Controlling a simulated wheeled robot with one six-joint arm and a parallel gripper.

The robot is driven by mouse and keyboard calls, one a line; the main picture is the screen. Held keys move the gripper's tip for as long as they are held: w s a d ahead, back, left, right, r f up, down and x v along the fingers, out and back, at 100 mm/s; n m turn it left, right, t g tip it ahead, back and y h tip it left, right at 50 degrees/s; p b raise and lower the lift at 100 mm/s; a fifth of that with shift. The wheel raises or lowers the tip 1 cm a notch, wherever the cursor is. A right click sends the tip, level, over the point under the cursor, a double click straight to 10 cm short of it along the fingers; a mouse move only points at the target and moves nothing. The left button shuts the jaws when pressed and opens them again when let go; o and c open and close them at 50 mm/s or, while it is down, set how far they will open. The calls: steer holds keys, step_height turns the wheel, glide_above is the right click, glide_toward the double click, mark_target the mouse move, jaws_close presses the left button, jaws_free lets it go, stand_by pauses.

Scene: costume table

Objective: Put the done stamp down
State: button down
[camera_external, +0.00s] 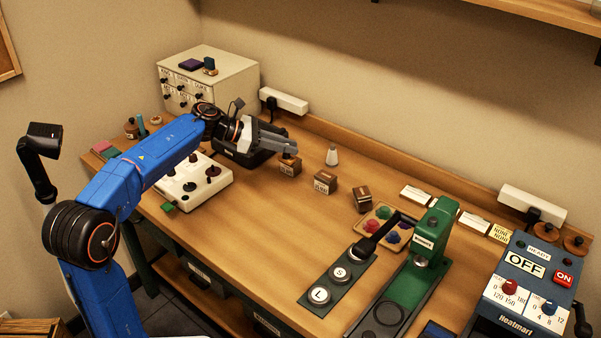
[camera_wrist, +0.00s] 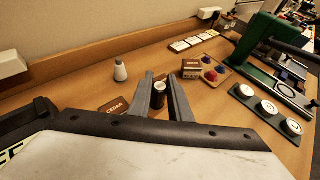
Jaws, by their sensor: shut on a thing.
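My gripper (camera_external: 284,147) reaches out over the back middle of the table, above a small wooden box (camera_external: 290,167). In the wrist view my gripper (camera_wrist: 162,84) is shut on a small dark round piece with a pale top, taken to be the done stamp (camera_wrist: 159,88). It sits between the two grey fingers. No word on it can be read, and its lower end is hidden by my gripper's body. In the outside view I cannot make the stamp out. Whether it touches anything below is not clear.
A box marked CEDAR (camera_wrist: 114,107) lies close left of the fingers. Two more boxes (camera_external: 325,182) (camera_external: 362,198), a white cone-shaped bottle (camera_external: 332,156) and a tray of coloured pieces (camera_external: 367,221) stand to the right. A green press (camera_external: 417,262) stands beyond. The front middle table is clear.

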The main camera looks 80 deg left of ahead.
steer(key=w+a+f, duration=0.1)
steer(key=w+a, duration=0.1)
steer(key=w, duration=0.9)
steer(key=w+a, duration=0.3)
steer(key=w, duration=0.9)
steer(key=shift+s+d+f, duration=0.1)
steer(key=shift+f, duration=2.25)
steer(key=shift+d+f, duration=0.1)
steer(key=shift+f, duration=2.2)
steer(key=shift+f, duration=0.2)
steer(key=c, duration=1.6)
jaws_free()
steer(key=shift+c, duration=0.2)
steer(key=shift+r, duration=0.15)
